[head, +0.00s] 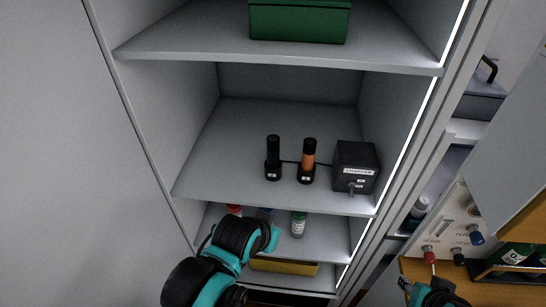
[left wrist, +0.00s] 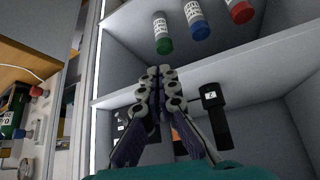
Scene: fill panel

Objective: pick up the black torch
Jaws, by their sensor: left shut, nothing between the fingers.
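The black torch (head: 273,149) stands upright in a small black base (head: 273,172) on the middle shelf, left of an orange torch (head: 309,152) in a similar base. In the left wrist view, which is upside down, the black torch (left wrist: 219,128) hangs just right of my left gripper (left wrist: 158,73). That gripper's fingers are together and empty, apart from the torch. In the head view my left arm rises from the bottom in front of the lower shelf, and its fingers are hidden.
A black charger box (head: 356,167) stands right of the torches, joined to them by a cable. Bottles, one with a green cap (head: 299,224), stand on the shelf below. A green box (head: 300,20) is on the shelf above. The middle shelf's left side is clear.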

